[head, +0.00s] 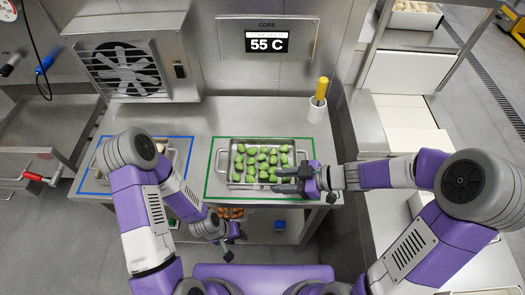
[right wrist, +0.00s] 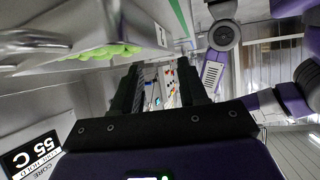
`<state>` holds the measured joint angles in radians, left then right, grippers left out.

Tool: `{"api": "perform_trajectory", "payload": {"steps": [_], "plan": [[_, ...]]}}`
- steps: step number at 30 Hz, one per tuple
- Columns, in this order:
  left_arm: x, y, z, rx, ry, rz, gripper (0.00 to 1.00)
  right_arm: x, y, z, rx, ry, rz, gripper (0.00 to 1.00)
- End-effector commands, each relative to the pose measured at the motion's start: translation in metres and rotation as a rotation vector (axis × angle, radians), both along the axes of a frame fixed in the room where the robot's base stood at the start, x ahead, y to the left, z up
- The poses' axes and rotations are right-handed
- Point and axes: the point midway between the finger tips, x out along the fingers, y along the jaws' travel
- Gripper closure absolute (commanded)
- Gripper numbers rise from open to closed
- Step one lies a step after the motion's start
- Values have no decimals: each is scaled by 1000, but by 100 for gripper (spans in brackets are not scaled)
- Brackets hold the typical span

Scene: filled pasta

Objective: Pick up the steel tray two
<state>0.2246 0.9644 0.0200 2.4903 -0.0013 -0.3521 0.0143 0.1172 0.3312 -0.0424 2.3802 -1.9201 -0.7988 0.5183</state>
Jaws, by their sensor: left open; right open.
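The steel tray (head: 235,170) holding green filled pasta sits inside a green outline on the steel table; its front bears a small mark that looks like a 2. It also shows at the upper left of the right wrist view (right wrist: 140,42). My right gripper (head: 277,180) is open at the tray's front right, its fingers overlapping the front edge in the head view; the right wrist view shows nothing between the fingers. I cannot tell whether they touch the tray. My left gripper (head: 232,242) is open and empty, low in front of the table.
Another tray (head: 176,156) in a blue outline is mostly hidden by my left arm. A white cup (head: 317,109) with a yellow-handled tool stands at the back right. A display (head: 267,42) reads 55 C. A lower shelf holds a blue item (head: 280,225).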

Motion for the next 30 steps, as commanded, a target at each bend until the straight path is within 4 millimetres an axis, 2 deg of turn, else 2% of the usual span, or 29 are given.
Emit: {"api": "perform_trajectory", "payload": {"steps": [16,26,30], "plan": [[0,0,-42,0,1,1,57,8,58,-34,0,1,3,57],[0,0,-43,0,0,0,57,10,64,-34,0,1,0,57],[0,0,-43,0,0,0,57,10,64,-34,0,1,0,77]]}}
